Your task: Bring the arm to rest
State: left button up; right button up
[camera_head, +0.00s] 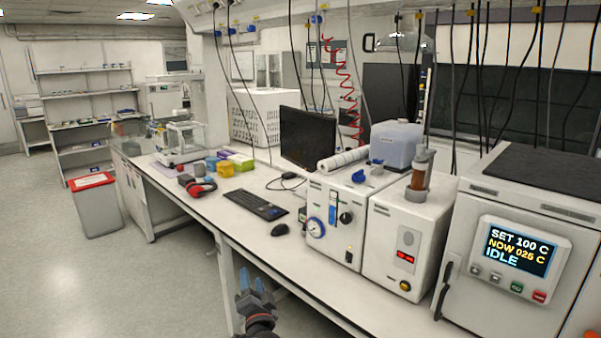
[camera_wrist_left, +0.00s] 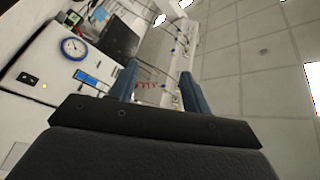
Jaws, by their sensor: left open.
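My left gripper (camera_head: 257,285) is low in the head view, in front of the bench's front edge, with its bluish fingers pointing up. Its fingers (camera_wrist_left: 160,88) stand apart in the left wrist view, with nothing between them. That view looks up past the bench machines to the ceiling. My left gripper is open and empty, and it looks apart from the bench. My right gripper does not show in either view.
The long white bench (camera_head: 232,224) carries a keyboard (camera_head: 254,204), a mouse (camera_head: 280,230), a monitor (camera_head: 307,138) and white machines. A heater unit with a screen (camera_head: 513,256) reads "SET 100 C, NOW 025 C, IDLE". A red-lidded bin (camera_head: 97,208) stands left. The floor (camera_head: 165,285) left is clear.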

pick_arm(q)
jog(key=s+a+f+n+g+h, duration=0.1)
jog(key=s+a+f+n+g, duration=0.3)
jog(key=s+f, duration=0.55)
jog(key=s+a+f+n+g, duration=0.1)
jog(key=s+a+f+g, duration=0.45)
jog(key=s+f, duration=0.4)
jog(key=s+f+g+h, duration=0.2)
jog(key=s+g, duration=0.1)
jog(key=s, duration=0.8)
jog(key=s+f+g+h, duration=0.3)
jog(key=s, duration=0.9)
notch_tip(320, 180, down, 26)
jog(key=w+d+g, duration=0.1)
jog(key=w+d, duration=0.1)
jog(key=s+f, duration=0.4)
jog(key=f, duration=0.7)
jog(key=s+f+g, duration=0.1)
jog(key=s+f, duration=0.2)
jog(key=f, duration=0.9)
jog(key=shift+s+d+n+b, duration=0.3)
jog(key=shift+s+b, duration=0.1)
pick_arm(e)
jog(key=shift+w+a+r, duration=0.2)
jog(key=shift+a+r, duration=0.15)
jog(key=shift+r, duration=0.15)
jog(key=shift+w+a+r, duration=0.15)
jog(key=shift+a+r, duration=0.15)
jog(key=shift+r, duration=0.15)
